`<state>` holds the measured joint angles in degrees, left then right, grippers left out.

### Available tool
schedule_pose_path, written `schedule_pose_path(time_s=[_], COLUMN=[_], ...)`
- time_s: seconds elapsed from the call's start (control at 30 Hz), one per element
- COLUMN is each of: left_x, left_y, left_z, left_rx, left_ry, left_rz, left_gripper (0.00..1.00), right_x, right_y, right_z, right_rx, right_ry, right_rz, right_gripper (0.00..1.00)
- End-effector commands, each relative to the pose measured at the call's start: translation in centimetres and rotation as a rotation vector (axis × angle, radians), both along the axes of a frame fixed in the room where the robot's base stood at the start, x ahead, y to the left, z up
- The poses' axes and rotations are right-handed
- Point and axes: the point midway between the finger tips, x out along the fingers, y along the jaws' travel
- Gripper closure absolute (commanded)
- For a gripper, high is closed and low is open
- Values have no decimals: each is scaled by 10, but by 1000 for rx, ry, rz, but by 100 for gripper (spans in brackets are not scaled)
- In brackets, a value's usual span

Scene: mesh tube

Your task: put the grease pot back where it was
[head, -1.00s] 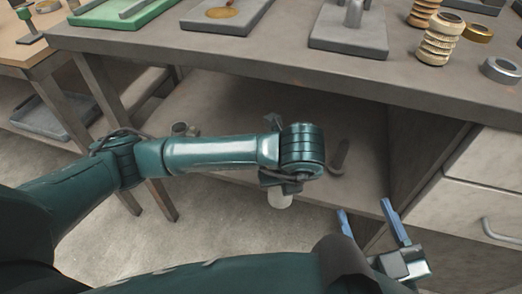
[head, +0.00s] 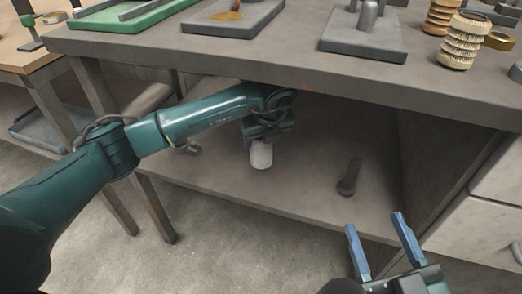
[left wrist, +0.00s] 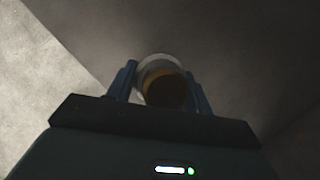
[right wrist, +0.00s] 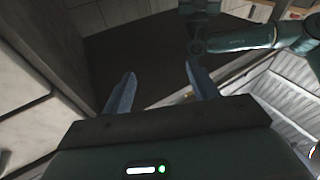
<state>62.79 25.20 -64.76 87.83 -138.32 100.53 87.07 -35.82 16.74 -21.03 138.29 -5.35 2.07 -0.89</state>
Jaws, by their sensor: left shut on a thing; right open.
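The grease pot (head: 261,155) is a pale, whitish pot under the workbench. My left gripper (head: 264,138) is shut on it, over the lower shelf. In the left wrist view the pot (left wrist: 162,66) sits between the two fingers (left wrist: 160,92), with an amber-brown round top or content facing the camera. Whether its base touches the shelf I cannot tell. My right gripper (head: 383,245) is open and empty in front of the shelf's edge; its spread fingers also show in the right wrist view (right wrist: 158,92).
The lower shelf (head: 300,200) is mostly clear around the pot. A dark upright tool (head: 349,177) stands on it to the right. The bench top (head: 280,58) overhangs my left arm. A table leg (head: 155,207) stands left, drawers (head: 495,200) right.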

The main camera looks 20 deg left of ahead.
Motion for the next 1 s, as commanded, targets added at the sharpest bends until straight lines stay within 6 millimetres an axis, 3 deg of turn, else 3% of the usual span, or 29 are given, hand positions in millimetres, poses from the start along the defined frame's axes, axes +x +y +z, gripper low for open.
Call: schedule_pose_path(time_s=[0.13, 0.37, 0.5, 0.67, 0.7, 0.93, 1.0], left_x=[4, 3, 4, 3, 3, 3, 3], left_y=[3, 2, 2, 2, 2, 2, 2], left_z=[-5, -35, -34, -36, -36, -36, -36], left_rx=[0, 0, -1, 0, 0, 0, 0], left_ry=[0, 0, -2, 0, 1, 1, 1], left_rz=[-1, -1, -2, -1, -1, -1, -1], left_gripper=[85, 85, 85, 85, 47, 28, 27], right_x=[0, 0, 0, 0, 0, 0, 0], right_y=[0, 2, 2, 3, 3, 3, 3], right_z=[-3, -9, 2, 1, 1, 0, -1], right_rx=[8, 41, 50, 48, 48, 45, 45], right_ry=[4, 12, -4, -4, -4, -1, 0], right_rz=[3, 15, 22, 22, 24, 24, 24], right_gripper=[41, 41, 41, 41, 41, 41, 41])
